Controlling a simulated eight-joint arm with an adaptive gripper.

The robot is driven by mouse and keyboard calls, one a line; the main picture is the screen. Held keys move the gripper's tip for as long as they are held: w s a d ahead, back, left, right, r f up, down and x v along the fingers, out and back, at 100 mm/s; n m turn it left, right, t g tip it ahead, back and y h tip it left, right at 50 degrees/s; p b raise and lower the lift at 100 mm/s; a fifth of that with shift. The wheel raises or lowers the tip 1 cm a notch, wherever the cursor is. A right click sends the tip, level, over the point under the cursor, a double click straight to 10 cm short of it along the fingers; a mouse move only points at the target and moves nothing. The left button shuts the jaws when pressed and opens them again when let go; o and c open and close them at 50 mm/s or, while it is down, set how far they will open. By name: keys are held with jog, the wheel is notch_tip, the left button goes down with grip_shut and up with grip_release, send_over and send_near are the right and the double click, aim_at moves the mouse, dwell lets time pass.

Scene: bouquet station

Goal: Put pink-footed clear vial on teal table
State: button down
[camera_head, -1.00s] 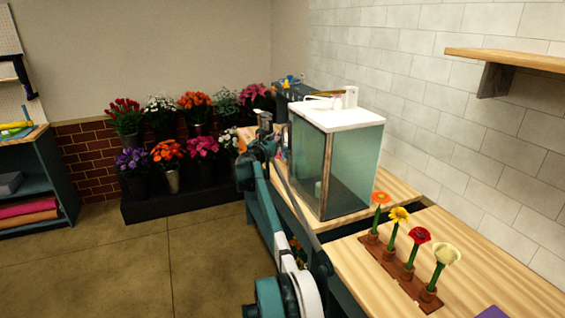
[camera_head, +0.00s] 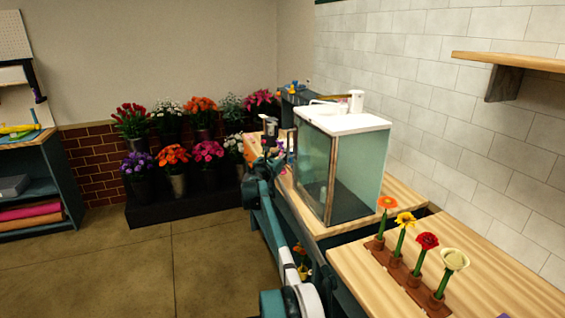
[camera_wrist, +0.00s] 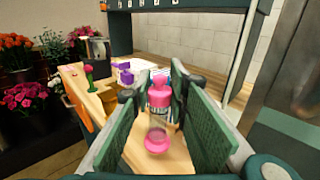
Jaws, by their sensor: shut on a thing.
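In the wrist view, a clear vial (camera_wrist: 158,122) with a pink top and pink foot stands between the green finger pads of my gripper (camera_wrist: 157,104). My gripper is shut on it. Wooden worktop shows below the vial; whether the foot touches it I cannot tell. In the head view, my gripper (camera_head: 271,150) is far off beside the glass cabinet, and the vial is too small to make out. Wood-topped benches with teal sides stand at the right, the nearer one (camera_head: 490,270) in front; I cannot tell which is the teal table.
A glass cabinet (camera_head: 345,170) with a white top stands on the far bench. A brown holder (camera_head: 408,275) with several flowers stands on the near bench. Potted flowers (camera_head: 175,155) line the back wall. A teal shelf (camera_head: 45,180) stands left. The floor between is open.

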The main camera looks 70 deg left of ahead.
jog(key=shift+f+b, duration=0.5)
jog(key=shift+f, duration=1.35)
jog(key=c, duration=2.2)
grip_release()
jog(key=shift+f, duration=0.1)
jog(key=shift+c, duration=0.2)
jog(key=shift+s+d, duration=0.15)
jog(key=shift+s, duration=0.05)
jog(key=shift+s+d, duration=0.45)
jog(key=p+v, duration=0.2)
jog(key=v, duration=0.8)
jog(key=shift+o, duration=0.5)
jog(key=shift+d, duration=0.1)
